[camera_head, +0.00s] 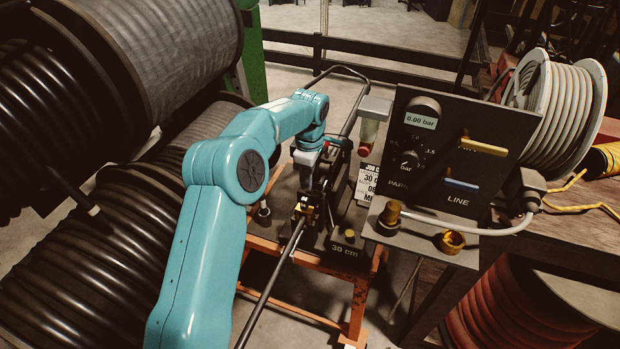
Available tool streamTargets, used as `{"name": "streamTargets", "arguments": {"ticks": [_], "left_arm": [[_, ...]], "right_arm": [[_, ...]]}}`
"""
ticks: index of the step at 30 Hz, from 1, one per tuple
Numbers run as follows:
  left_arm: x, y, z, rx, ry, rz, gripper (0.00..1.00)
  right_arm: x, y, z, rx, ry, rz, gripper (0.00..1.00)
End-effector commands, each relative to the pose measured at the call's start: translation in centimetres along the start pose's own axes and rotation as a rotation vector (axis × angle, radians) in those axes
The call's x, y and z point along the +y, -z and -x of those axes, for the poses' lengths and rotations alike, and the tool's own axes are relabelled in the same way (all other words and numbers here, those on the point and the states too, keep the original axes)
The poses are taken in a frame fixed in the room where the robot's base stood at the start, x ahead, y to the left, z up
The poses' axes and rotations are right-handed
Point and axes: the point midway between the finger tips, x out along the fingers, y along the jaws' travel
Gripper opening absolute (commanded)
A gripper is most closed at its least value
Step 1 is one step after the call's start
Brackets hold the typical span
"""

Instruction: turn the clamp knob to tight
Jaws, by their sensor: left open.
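My left arm reaches in from the bottom left over a bench with an orange frame. My left gripper (312,178) points down above the clamp (304,210), a small dark and yellow block. It is open, and its fingers are partly hidden and dark. A dark hose (271,283) runs from the clamp toward the bottom of the view. I cannot make out the clamp knob; it may lie behind or under my gripper. I cannot tell whether the fingers touch anything. My right gripper is not in view.
A dark control panel (468,125) stands to the right, with a 0.00 bar display, a dial and yellow and blue handles. Brass fittings (451,241) sit on the plate before it. Large hose reels (150,45) fill the left. A pale cable reel (565,105) stands at right.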

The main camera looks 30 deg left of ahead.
Motion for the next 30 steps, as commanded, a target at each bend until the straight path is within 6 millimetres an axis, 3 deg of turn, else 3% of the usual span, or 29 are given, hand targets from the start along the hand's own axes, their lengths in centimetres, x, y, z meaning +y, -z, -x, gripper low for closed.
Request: {"name": "streamTargets", "arguments": {"ticks": [12,16,30], "left_arm": [[0.13,-0.03,-1.09,0.000,0.000,0.000,0.40],[0.12,-0.03,-1.07,0.000,0.000,0.000,0.00],[0.13,-0.04,-1.01,0.001,0.002,-0.073,0.00]], "right_arm": [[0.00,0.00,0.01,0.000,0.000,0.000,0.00],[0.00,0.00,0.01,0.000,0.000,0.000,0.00],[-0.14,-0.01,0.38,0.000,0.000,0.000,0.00]]}}
